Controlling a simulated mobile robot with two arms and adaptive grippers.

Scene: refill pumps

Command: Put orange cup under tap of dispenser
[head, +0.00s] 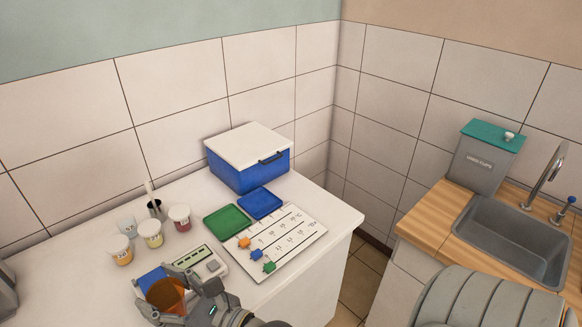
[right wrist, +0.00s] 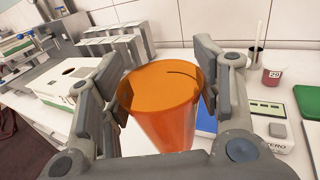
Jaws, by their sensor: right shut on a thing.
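The orange cup (head: 166,293) is a translucent tumbler with its open top facing up. My right gripper (head: 178,292) is shut on it, with one finger on each side. The right wrist view shows the cup (right wrist: 162,115) upright and slightly tilted in the picture, between the fingers of the right gripper (right wrist: 164,92). The cup is near the white counter's front, beside a scale. Whether its base touches anything is hidden. I cannot make out the dispenser or its tap for certain in either view. My left gripper is not in view.
A scale (head: 212,268) and a blue pad (head: 152,277) are close to the cup. Several small labelled jars (head: 151,234) stand behind. A green tray (head: 228,222), a white board (head: 290,238) and a blue box (head: 250,172) are to the right. Grey boxes (right wrist: 110,50) stand left.

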